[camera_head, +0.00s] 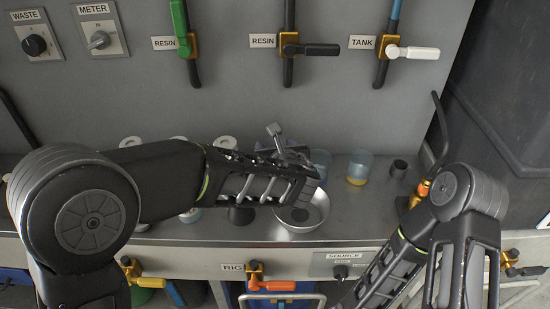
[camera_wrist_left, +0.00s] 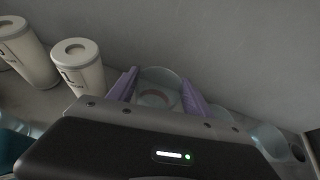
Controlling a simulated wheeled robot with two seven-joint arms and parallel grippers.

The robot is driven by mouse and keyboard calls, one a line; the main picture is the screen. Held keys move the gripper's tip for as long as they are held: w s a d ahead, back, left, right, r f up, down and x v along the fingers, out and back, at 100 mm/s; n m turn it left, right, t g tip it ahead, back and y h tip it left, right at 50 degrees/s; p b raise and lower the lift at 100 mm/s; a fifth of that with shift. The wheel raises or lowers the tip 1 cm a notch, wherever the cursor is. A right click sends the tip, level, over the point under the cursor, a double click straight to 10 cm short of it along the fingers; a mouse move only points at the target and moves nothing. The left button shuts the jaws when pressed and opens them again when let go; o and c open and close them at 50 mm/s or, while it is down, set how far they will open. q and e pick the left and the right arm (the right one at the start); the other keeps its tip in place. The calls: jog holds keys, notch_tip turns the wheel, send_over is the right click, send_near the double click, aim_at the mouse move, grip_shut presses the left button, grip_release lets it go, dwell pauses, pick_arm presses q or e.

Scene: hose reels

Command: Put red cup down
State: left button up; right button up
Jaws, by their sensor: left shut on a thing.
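The cup in my left gripper (camera_wrist_left: 158,92) is clear, with a reddish ring or bottom, and stands between the two purple fingers in the left wrist view. I take this cup (camera_wrist_left: 158,76) to be the red cup. In the head view my left gripper (camera_head: 270,146) is over the back of the counter, and its wrist hides the held cup. I cannot tell whether the cup touches the counter. My right gripper is outside the head view; only my right arm shows.
A clear cup with yellow in it (camera_head: 358,169), a bluish clear cup (camera_head: 320,158) and a dark small cup (camera_head: 399,168) stand right of the gripper. A metal bowl (camera_head: 311,219) sits in front. White canisters (camera_wrist_left: 78,68) stand left. A grey wall (camera_head: 230,90) rises behind.

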pick_arm(q)
jog(key=shift+f, duration=1.8)
jog(key=shift+b, duration=0.3)
jog(key=shift+f, duration=0.2)
jog(key=o, duration=1.4)
jog(key=shift+o, duration=0.2)
jog(key=shift+r, duration=0.1)
jog(key=shift+r, duration=0.15)
jog(key=v, duration=1.2)
jog(key=shift+p, duration=0.3)
